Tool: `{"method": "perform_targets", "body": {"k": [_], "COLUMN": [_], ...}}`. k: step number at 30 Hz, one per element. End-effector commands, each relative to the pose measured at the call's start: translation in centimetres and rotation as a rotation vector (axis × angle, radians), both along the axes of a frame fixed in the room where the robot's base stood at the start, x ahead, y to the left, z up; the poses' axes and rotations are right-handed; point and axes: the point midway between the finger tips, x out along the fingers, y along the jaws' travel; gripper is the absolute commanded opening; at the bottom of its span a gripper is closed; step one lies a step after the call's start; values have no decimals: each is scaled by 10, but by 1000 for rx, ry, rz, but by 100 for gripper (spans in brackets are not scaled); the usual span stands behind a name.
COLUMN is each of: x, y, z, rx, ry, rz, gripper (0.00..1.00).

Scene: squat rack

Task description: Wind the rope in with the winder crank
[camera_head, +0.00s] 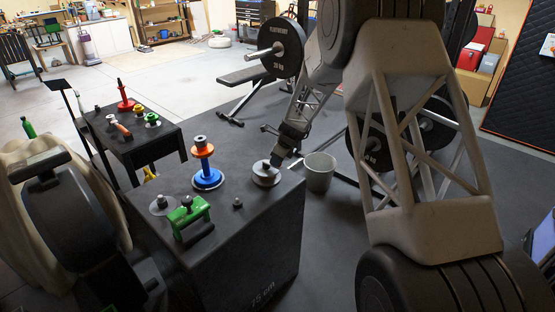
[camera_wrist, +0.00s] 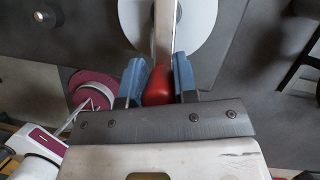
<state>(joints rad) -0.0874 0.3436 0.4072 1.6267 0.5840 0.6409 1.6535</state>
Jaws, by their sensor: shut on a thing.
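My gripper (camera_head: 276,160) reaches down to the right end of a black box (camera_head: 235,225). In the wrist view its two blue fingertips (camera_wrist: 157,82) are shut on the red crank knob (camera_wrist: 160,78), one on each side. A pale flat crank bar (camera_wrist: 165,30) runs from the knob up across a light round disc (camera_wrist: 195,28). In the head view this grey round winder (camera_head: 266,178) sits on the box top beneath my gripper, which hides the knob. I cannot make out the rope in either view.
On the box stand a blue and orange spool post (camera_head: 207,178), a green clamp-like tool (camera_head: 190,215) and a grey disc (camera_head: 163,205). A grey bucket (camera_head: 320,172) stands just right of the box. A black side table (camera_head: 150,143) holds several small items.

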Motion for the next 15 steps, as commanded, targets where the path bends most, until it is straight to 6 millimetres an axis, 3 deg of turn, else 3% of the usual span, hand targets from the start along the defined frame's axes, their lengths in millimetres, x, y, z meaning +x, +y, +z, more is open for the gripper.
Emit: {"method": "perform_targets", "body": {"k": [10,11,15], "x": [0,0,0], "y": [1,1,1], "z": [0,0,0], "rx": [0,0,0], "ry": [0,0,0], "rz": [-2,-2,-2], "gripper": [0,29,50]}}
